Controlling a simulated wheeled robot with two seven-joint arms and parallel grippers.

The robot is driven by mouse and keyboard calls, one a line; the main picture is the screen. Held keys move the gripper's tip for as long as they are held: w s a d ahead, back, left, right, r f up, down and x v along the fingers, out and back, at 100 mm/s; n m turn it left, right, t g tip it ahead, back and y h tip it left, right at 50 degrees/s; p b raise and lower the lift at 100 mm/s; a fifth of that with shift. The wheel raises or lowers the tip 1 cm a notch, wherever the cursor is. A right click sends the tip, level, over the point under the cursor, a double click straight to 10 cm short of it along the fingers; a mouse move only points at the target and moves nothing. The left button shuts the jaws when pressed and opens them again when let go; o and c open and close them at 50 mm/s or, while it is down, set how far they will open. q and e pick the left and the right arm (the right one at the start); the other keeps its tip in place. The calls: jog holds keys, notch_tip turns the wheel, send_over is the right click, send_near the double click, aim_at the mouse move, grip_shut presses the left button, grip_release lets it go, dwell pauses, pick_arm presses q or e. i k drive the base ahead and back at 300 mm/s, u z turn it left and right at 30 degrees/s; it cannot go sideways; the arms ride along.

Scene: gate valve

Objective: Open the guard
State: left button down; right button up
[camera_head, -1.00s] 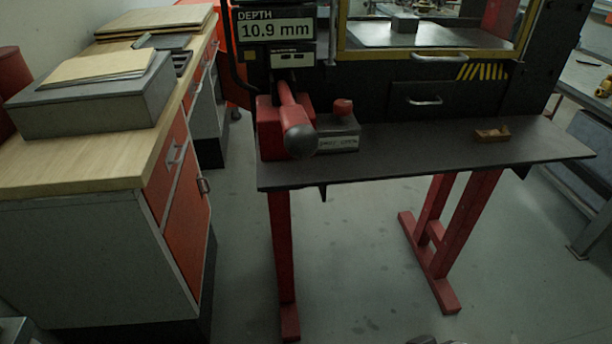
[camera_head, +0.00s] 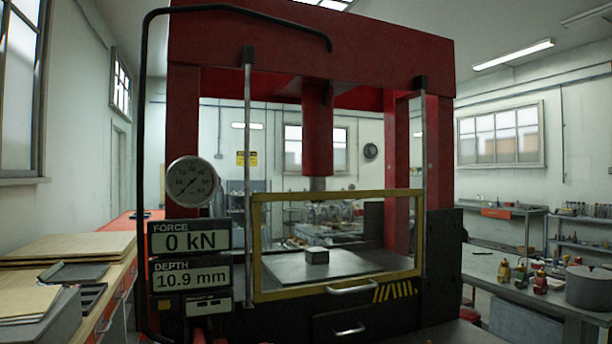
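The guard (camera_head: 338,293) is a clear panel in a yellow frame on the front of a red hydraulic press (camera_head: 310,35). It is down, covering the opening in front of the press bed, between two vertical rods. Its silver handle (camera_head: 352,287) is on the lower edge of the frame. Behind the panel a small grey block (camera_head: 317,256) rests on the bed plate, below the red ram (camera_head: 317,130). Neither of my grippers shows in the head view.
A gauge (camera_head: 192,182) and displays reading 0 kN (camera_head: 189,240) and 10.9 mm are at the press's left. A drawer handle (camera_head: 349,329) sits below the guard. A wooden workbench (camera_head: 70,247) stands left; a table with bottles and a grey pot (camera_head: 589,289) stands right.

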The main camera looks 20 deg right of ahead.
aim_at(353, 285)
jog(key=k, duration=0.5)
jog(key=z, duration=1.8)
jog(key=i, duration=1.05)
jog(key=u, duration=0.45)
